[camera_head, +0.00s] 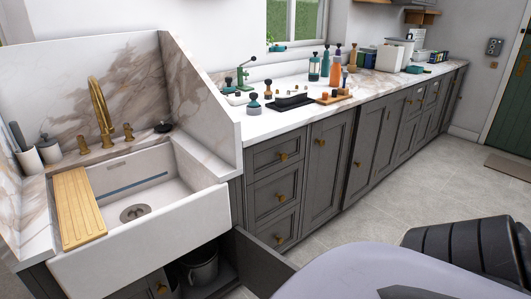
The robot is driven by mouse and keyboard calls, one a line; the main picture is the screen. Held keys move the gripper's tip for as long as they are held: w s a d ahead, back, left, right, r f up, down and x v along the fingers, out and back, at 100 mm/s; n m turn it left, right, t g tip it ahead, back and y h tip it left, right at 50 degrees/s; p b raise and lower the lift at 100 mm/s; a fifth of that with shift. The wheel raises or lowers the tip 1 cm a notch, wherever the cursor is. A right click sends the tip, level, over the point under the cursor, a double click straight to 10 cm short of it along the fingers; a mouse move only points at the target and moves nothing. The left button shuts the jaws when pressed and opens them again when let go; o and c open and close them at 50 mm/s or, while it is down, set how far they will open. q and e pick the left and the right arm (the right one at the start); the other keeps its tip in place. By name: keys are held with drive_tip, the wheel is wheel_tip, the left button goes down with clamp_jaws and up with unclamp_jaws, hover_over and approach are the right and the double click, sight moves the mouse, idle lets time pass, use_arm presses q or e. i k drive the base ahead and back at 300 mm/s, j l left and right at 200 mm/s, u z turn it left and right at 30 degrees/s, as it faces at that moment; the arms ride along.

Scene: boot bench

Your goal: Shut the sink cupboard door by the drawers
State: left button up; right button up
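The sink cupboard door by the drawers (262,266) stands open, swung out from under the white sink (150,238). It is a dark grey panel seen at a steep angle, and its lower part runs out of the picture. The opening beside it shows a dark inside with a grey bucket (199,269). The other sink door (138,290) has a brass knob and looks shut; only its top shows. Neither of my grippers is in view. Large pale lilac and black ribbed parts, apparently mine, fill the bottom right and partly cover the area in front of the open door.
A stack of drawers (275,188) with brass knobs stands right of the sink. A row of grey cupboards continues right under a white worktop (262,122) with bottles and boot-care items. A wooden board (78,208) lies on the sink's left. The tiled floor (375,205) is clear ahead of the cupboards.

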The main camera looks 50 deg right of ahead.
sight(261, 270)
drive_tip(key=l, duration=0.5)
drive_tip(key=k+l+u, duration=0.15)
drive_tip(key=l, duration=0.8)
drive_tip(key=l+u, duration=0.1)
drive_tip(key=l, duration=0.4)
drive_tip(key=k+l, duration=0.15)
drive_tip(key=l, duration=0.3)
drive_tip(key=l+u, duration=0.15)
drive_tip(key=l, duration=0.35)
drive_tip(key=k+l, duration=0.2)
drive_tip(key=l, duration=0.25)
drive_tip(key=k+l+u, duration=0.1)
drive_tip(key=l, duration=0.75)
drive_tip(key=l+u, duration=0.3)
drive_tip(key=l, duration=1.15)
